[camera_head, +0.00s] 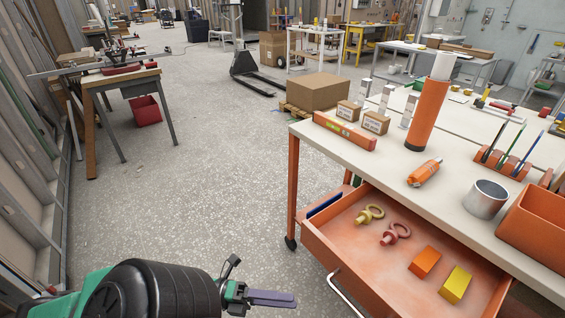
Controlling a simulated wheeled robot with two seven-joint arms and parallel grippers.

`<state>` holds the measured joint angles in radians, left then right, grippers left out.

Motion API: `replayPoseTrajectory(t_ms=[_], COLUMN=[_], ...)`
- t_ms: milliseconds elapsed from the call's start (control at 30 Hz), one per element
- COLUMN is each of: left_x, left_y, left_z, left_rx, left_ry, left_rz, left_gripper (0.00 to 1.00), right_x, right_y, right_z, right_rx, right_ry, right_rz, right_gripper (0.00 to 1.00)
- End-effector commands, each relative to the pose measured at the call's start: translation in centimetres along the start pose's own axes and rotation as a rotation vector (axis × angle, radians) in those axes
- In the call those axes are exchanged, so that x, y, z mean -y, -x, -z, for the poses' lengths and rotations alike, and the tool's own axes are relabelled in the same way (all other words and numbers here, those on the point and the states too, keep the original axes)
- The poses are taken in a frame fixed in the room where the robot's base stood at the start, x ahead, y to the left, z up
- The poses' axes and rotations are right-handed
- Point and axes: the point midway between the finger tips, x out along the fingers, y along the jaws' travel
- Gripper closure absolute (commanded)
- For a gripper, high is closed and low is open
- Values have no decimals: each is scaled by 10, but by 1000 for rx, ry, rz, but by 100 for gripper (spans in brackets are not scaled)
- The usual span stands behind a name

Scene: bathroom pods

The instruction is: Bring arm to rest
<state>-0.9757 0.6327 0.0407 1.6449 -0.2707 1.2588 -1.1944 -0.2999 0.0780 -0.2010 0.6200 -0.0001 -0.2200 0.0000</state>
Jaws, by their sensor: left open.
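My left arm comes in at the bottom left, with a black and green wrist. My left gripper (268,298) points right, low in the picture, in front of the workbench. It is open and I see nothing held in it. One dark finger shows clearly; the rest of the gripper is hard to make out. It is left of the open drawer (318,232) and apart from the drawer's silver handle (345,294). My right gripper is not in view.
The bench top (400,160) carries an orange cylinder (427,112) and a metal cup (486,199).

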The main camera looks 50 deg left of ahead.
Motion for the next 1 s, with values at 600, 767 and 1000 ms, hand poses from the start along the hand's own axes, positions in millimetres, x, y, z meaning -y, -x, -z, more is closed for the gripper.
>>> replayPoseTrajectory(t_ms=[600, 767, 1000], left_x=[-63, -191, -313], left_y=[20, 82, 143], left_z=[-33, -42, 91], left_rx=[233, 738, 1512], left_ry=[216, 746, 1526], left_rz=[-203, -505, -848], left_gripper=[53, 53, 53], right_x=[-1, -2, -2], right_y=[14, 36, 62], right_z=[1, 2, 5], right_rx=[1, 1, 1], right_ry=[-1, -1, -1], right_rz=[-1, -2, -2], right_gripper=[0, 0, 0])
